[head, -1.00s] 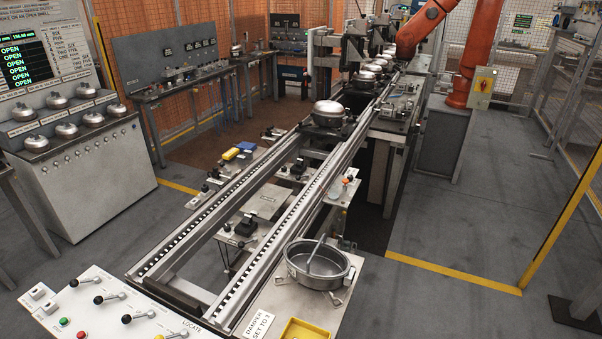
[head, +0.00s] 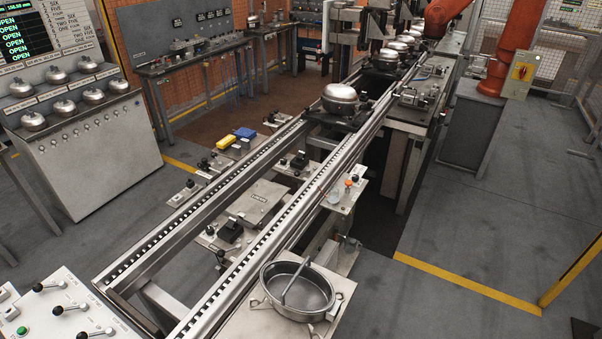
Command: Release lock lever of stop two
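Neither of my grippers is in the head view. Several stop and lever fittings sit along the roller conveyor (head: 262,211), but I cannot tell which one is stop two. A black block (head: 230,231) sits on a plate between the rails, and another dark block (head: 299,161) is farther along. Black-knobbed levers (head: 48,287) stand on the white panel (head: 60,318) at the lower left. Lever labels are too small to read.
A metal pan (head: 297,288) with a bar across it stands on a shelf at the conveyor's near right. A silver compressor shell (head: 340,98) rides on the conveyor. The floor at right is open.

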